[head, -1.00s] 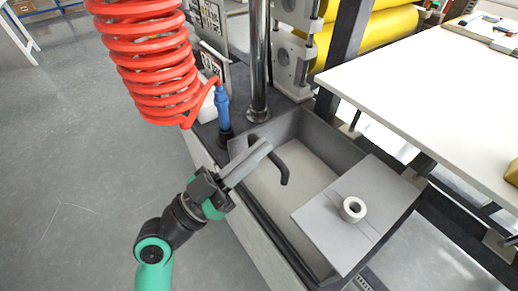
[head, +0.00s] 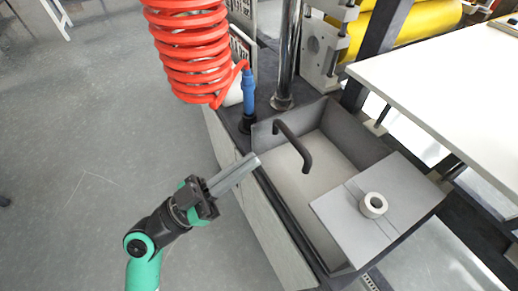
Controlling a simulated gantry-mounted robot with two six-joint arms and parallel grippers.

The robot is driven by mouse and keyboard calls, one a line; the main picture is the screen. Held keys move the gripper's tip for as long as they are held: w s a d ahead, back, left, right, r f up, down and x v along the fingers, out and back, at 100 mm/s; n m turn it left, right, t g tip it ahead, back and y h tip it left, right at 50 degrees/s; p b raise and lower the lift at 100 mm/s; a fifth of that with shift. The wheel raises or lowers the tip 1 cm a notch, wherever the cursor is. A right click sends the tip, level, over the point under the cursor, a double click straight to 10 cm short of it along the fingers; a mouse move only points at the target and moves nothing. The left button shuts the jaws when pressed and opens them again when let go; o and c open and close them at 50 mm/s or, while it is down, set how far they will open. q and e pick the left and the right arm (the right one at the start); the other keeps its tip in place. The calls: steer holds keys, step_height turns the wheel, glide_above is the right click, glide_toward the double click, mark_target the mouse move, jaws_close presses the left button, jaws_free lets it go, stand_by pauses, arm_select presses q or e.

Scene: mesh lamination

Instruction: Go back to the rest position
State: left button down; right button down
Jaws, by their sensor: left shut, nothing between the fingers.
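My left gripper (head: 233,174) comes in from the lower left on a green and black arm. Its long grey fingers are shut with nothing between them. The fingertips are just left of the near wall of a grey open bin (head: 372,139). A black curved handle (head: 293,146) stands at the bin's left side, to the right of the fingertips and apart from them in the picture. My right gripper is not in view.
A white tape roll (head: 373,205) lies on the grey lid (head: 345,222) over part of the bin. A red coiled hose (head: 190,50) with a blue connector (head: 248,95) hangs above left. A white table (head: 440,80) stands right. Open floor (head: 80,190) lies left.

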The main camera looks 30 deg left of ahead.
arm_select(q)
steer(key=shift+s+a+f, duration=0.1)
steer(key=shift+f, duration=0.05)
steer(key=d+r+m+t+h+p, duration=0.1)
steer(key=d+r+m+h+p, duration=0.2)
steer(key=r+p, duration=1.2)
steer(key=d+r+m+h+p, duration=0.1)
steer(key=d+r+m+p, duration=0.2)
steer(key=r, duration=2.3)
steer(key=a+r+n+t+y+p, duration=0.2)
steer(key=a+r+n+t+y, duration=0.55)
steer(key=n+y, duration=0.55)
step_height(320, 180, up, 37)
steer(key=m+p, duration=0.1)
steer(key=p, duration=3.5)
steer(key=shift+s+a+g+y, duration=0.3)
steer(key=shift+g+y, duration=0.05)
steer(key=shift+y, duration=0.05)
